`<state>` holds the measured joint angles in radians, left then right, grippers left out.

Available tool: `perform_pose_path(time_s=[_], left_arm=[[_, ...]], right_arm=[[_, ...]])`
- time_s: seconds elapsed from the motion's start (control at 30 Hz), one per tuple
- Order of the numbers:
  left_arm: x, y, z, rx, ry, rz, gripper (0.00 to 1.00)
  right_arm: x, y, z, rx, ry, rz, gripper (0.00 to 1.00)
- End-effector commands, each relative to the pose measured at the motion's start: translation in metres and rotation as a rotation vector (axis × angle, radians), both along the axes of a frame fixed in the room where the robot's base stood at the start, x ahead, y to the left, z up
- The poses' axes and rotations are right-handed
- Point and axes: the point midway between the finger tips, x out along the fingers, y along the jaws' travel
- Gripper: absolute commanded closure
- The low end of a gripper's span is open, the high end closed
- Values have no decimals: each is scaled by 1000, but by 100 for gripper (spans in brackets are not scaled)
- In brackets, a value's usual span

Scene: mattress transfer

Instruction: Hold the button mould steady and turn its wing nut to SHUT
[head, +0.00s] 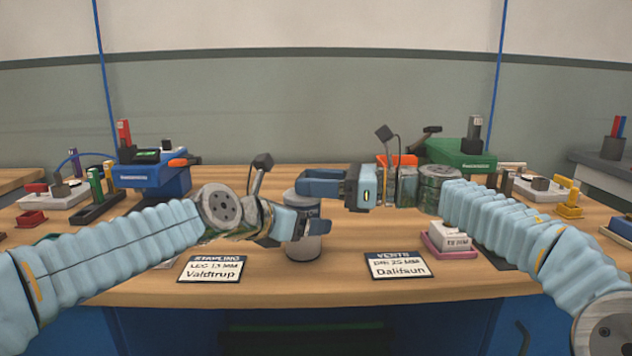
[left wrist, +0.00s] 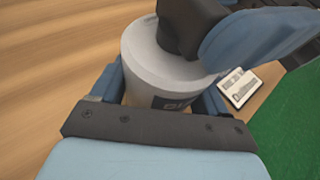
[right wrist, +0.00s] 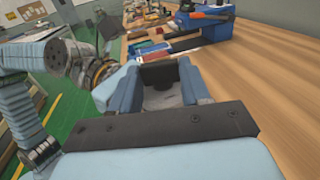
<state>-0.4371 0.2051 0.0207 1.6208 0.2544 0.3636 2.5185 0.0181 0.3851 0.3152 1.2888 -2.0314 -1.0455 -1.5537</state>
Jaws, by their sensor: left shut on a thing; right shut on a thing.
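The button mould (head: 303,247) is a grey cylinder standing upright on the bench, near the middle of the head view. My left gripper (head: 288,224) is shut around its side; in the left wrist view the mould (left wrist: 145,62) sits between the blue fingers, with part of a dark label showing. My right gripper (head: 316,185) comes in from the right over the mould's top. It is shut on the dark wing nut (right wrist: 158,76), which its fingers largely hide in the head view. Which way the nut points against any mark cannot be read.
Two cards, Valdtrup (head: 211,270) and Dalifsun (head: 398,265), lie at the front of the bench. A white block on a pink tray (head: 447,240) is right of them. A blue box (head: 150,175) and a green box (head: 462,157) stand behind. Bare wood lies around the mould.

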Motion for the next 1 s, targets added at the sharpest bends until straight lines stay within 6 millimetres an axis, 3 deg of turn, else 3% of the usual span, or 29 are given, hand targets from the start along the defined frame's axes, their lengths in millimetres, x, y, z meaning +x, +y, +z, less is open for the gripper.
perform_pose_path(time_s=[0.6,1.0], left_arm=[[-2,-3,1,0,0,-7,92],[-2,-4,-1,3,1,-9,92]], right_arm=[[-11,6,2,6,-3,-484,84],[-12,6,1,3,-1,-625,84]])
